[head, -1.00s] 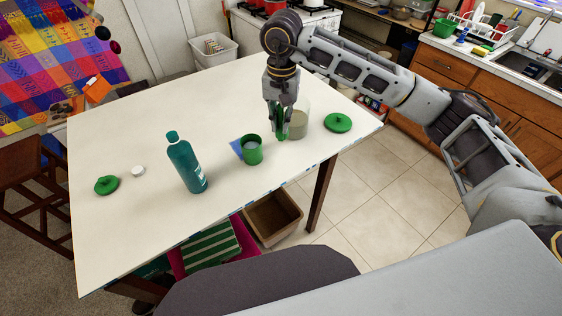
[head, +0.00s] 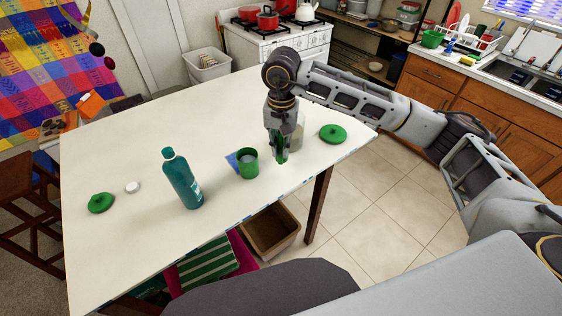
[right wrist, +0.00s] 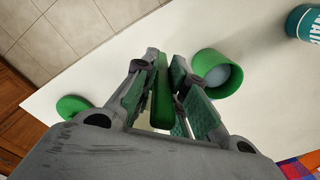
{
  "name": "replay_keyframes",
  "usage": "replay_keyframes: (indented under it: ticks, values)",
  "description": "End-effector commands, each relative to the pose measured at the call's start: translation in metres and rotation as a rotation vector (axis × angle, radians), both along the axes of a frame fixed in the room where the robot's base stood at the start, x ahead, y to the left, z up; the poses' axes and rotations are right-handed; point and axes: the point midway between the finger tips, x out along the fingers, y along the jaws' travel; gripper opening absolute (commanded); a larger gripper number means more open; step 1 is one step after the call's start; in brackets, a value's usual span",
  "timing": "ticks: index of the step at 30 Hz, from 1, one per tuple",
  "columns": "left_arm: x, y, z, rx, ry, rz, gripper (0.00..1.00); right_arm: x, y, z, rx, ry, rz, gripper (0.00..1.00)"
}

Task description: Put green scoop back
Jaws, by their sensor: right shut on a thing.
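My right gripper (head: 280,154) is low over the near part of the white table, shut on the green scoop. In the right wrist view the scoop (right wrist: 161,92) shows as a long green strip between the two fingers. A green cup (head: 248,165) with something pale inside stands just left of the gripper; it also shows in the right wrist view (right wrist: 222,88). A clear container (head: 299,135) stands behind the gripper, partly hidden by it. A green lid (head: 333,134) lies to its right. My left gripper is out of view.
A teal bottle (head: 183,182) stands left of the cup. A white cap (head: 132,187) and another green lid (head: 101,203) lie farther left. A flat blue thing (head: 232,161) is partly behind the cup. The back of the table (head: 180,115) is clear.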

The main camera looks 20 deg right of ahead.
Motion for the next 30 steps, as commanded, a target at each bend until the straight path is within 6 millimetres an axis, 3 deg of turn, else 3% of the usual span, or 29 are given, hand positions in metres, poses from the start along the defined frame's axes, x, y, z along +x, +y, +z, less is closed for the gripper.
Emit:
replay_keyframes:
  ticks: [6, 20, 30]
  values:
    - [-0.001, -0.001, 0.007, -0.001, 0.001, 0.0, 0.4, 0.0, 0.0, -0.025, 0.0, 0.001, 0.0, 0.0]
    - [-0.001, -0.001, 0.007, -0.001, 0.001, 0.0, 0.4, 0.0, 0.0, -0.032, 0.0, 0.0, 0.0, 0.0]
    - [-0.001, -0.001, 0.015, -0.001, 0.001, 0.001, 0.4, 0.0, 0.0, -0.061, 0.0, 0.001, -0.001, 0.0]
